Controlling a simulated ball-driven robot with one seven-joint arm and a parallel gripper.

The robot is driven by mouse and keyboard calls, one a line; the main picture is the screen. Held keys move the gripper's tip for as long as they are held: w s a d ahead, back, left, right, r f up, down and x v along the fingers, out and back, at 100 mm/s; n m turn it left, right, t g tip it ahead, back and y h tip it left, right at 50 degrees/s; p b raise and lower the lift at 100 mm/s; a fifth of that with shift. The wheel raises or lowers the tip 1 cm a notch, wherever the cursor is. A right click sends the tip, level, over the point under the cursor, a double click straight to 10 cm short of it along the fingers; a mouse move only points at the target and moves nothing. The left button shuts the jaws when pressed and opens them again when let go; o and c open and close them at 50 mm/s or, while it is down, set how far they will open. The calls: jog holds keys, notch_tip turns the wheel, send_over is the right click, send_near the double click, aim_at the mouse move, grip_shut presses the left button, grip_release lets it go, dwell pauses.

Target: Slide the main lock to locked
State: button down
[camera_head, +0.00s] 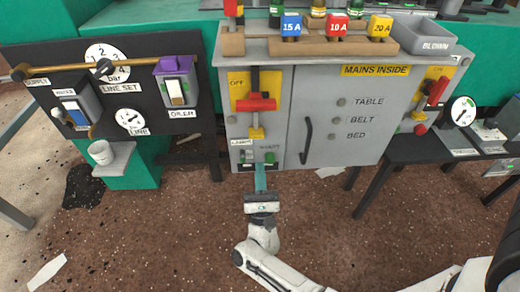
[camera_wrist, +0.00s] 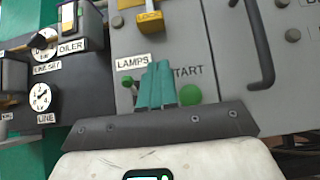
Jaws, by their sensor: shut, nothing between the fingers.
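The main lock (camera_head: 257,133) is a small yellow block on the grey mains cabinet (camera_head: 330,92), just below the red switch handle (camera_head: 255,103). In the wrist view the lock (camera_wrist: 150,20) is at the top, with lettering that looks like LOCK. I cannot tell whether it stands at locked. My gripper (camera_head: 260,165) is shut and empty, its teal fingers pointing up at the lower left of the cabinet. In the wrist view the fingertips (camera_wrist: 158,64) are below the lock and apart from it, between the LAMPS label (camera_wrist: 133,62) and the START lettering.
A green START button (camera_wrist: 190,94) is right of my fingers, and a small green-tipped LAMPS switch (camera_wrist: 127,81) is left. A dark door handle (camera_head: 307,140) stands out right of the lock. A black gauge panel (camera_head: 140,72) is at the left. Fuses line the cabinet top.

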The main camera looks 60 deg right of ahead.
aim_at(256, 125)
jog(key=shift+w+d+r+p, duration=0.1)
jog(key=shift+w+d+r, duration=0.2)
jog(key=shift+r, duration=0.75)
jog(key=shift+w+d+r+p, duration=0.15)
jog(key=shift+d+r, duration=0.15)
jog(key=shift+r, duration=0.8)
jog(key=shift+w+d+r+p, duration=0.1)
jog(key=shift+w+d+r, duration=0.2)
jog(key=shift+r, duration=0.75)
